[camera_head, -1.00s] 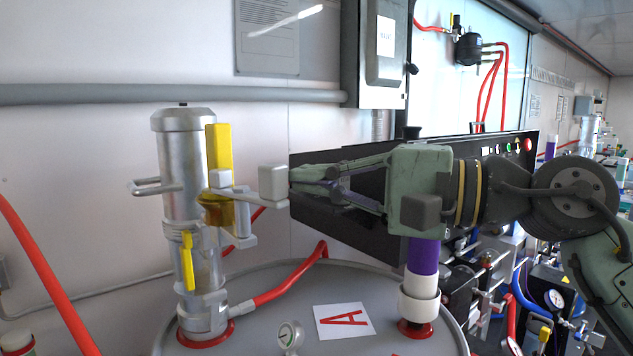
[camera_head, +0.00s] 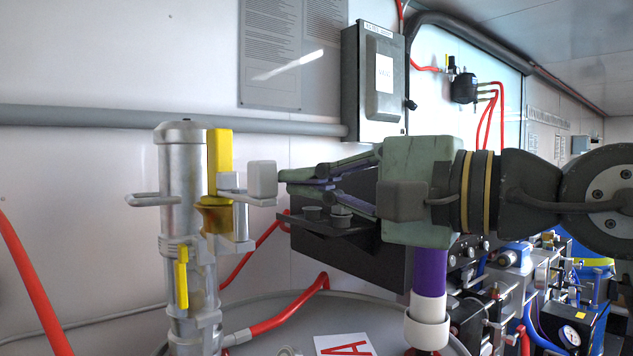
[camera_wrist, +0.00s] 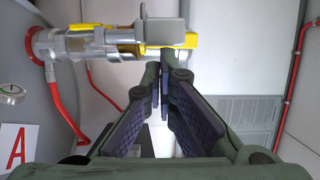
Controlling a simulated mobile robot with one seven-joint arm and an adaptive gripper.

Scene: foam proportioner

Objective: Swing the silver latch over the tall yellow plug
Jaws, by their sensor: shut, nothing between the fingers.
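The tall yellow plug (camera_head: 220,151) stands upright along the right side of the silver cylinder (camera_head: 184,170); its lower part is rounded and amber. The silver latch (camera_head: 230,196) is a short bar crossing in front of the plug at mid-height. Its pale grey end block (camera_head: 262,181) sticks out to the right. My gripper (camera_head: 282,178) is shut and empty, with its fingertips just right of the block; I cannot tell if they touch. In the wrist view the block (camera_wrist: 165,32) sits just beyond my fingertips (camera_wrist: 162,72), with yellow showing behind it.
A silver side handle (camera_head: 150,199) and a smaller yellow lever (camera_head: 182,277) are on the cylinder. Red hoses (camera_head: 290,316) run from its base. A purple and white post (camera_head: 429,290) stands below my gripper. A dark panel (camera_head: 345,240) lies behind it.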

